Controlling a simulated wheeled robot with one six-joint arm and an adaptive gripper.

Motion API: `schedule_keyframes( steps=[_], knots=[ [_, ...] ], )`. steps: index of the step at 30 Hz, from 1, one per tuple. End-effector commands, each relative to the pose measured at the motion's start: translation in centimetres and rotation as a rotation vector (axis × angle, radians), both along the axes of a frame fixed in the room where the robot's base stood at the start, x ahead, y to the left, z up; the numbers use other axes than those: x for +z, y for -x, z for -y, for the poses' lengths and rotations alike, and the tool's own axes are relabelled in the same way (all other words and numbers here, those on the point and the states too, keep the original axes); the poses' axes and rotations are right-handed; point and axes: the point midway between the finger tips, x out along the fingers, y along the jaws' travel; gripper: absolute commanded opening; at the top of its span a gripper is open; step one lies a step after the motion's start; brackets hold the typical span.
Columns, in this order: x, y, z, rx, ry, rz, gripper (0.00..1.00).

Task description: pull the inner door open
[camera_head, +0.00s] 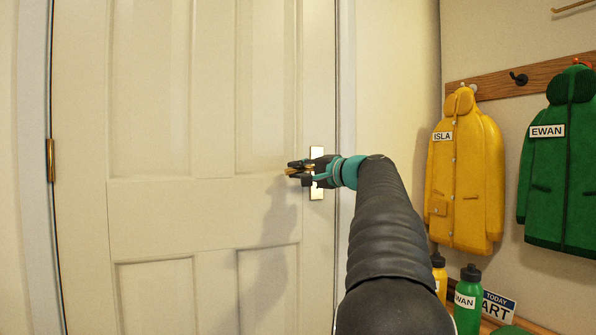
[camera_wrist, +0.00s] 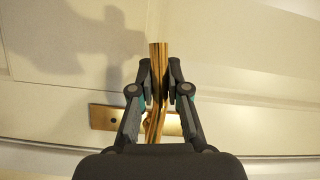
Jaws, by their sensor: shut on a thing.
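The inner door (camera_head: 210,215) is a cream panelled door that fills the left and middle of the head view. It looks closed or nearly so in its frame. A brass plate (camera_head: 317,188) is on its right side, with a brass lever handle in front. In the wrist view the handle (camera_wrist: 157,58) runs up between my fingers, and the plate (camera_wrist: 103,117) lies behind it. My gripper (camera_head: 293,172) is at the handle, its fingers on both sides of the bar and shut on it. The gripper hides part of the handle in the head view.
A brass hinge (camera_head: 50,160) is on the door's left edge. At the right, a yellow coat (camera_head: 465,175) and a green coat (camera_head: 562,160) hang from a wooden rail (camera_head: 505,80). A green bottle (camera_head: 468,300) and a yellow bottle (camera_head: 439,275) stand below, beside a sign (camera_head: 498,306).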

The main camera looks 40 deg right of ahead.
Motion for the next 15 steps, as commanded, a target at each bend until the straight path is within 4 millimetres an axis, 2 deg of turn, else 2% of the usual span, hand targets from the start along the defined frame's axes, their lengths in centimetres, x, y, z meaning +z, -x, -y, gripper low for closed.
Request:
schedule_keyframes(
  steps=[15],
  knots=[
    [-2.9,0.1,0.5,0.002,0.32,-0.078,0.0]
  ],
)
